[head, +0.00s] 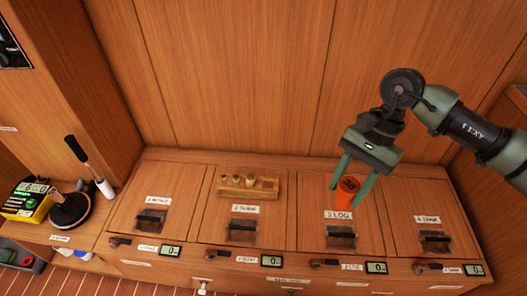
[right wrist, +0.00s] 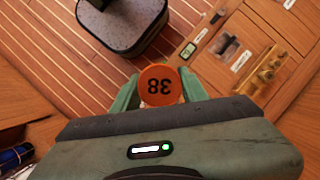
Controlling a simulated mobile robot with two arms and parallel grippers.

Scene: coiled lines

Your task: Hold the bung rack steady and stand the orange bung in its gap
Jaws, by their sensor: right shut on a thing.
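The orange bung (head: 347,187), marked 38 on its end, is held between the fingers of my right gripper (head: 355,188). It also shows between the fingertips (right wrist: 160,88) in the right wrist view. The wooden bung rack (head: 246,192) lies on the counter left of the gripper, behind the label "2 SLACK" or similar. Several pale bungs stand in its left and middle part. Its right end looks bare, but the gap is too small to make out. The rack (right wrist: 262,75) also shows at right in the wrist view. My left gripper is not in view.
The counter has several hatches with dark recessed handles (head: 341,237) and labels. Latches and small digital displays (head: 376,267) line its front edge. A winch-like spool with a handle (head: 70,208) and a yellow-black device (head: 25,198) stand at left. A wooden wall rises behind.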

